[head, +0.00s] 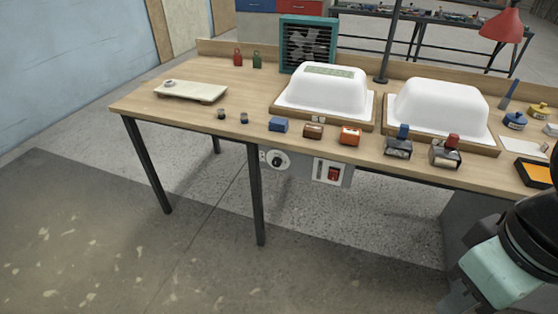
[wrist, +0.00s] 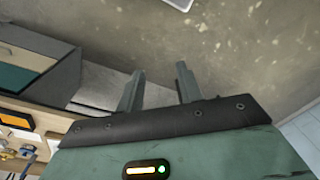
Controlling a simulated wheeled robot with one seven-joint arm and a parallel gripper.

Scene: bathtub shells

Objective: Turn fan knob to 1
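The fan knob (head: 277,160) is a dark knob on a pale round dial, on a grey panel under the table's front edge. Its marks are too small to read. The teal fan (head: 307,45) with dark slats stands at the table's back edge. My gripper (wrist: 160,68) is open and empty in the wrist view, its two fingers apart above bare floor. In the head view only part of my arm shows at the lower right, far from the knob; the fingertips are not visible there. The knob is not in the wrist view.
A red switch (head: 333,174) sits on a panel right of the knob. The wooden table (head: 140,104) carries two white tub shells, coloured blocks and small pots. A black table leg (head: 256,195) stands just left of the knob. The floor in front is clear.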

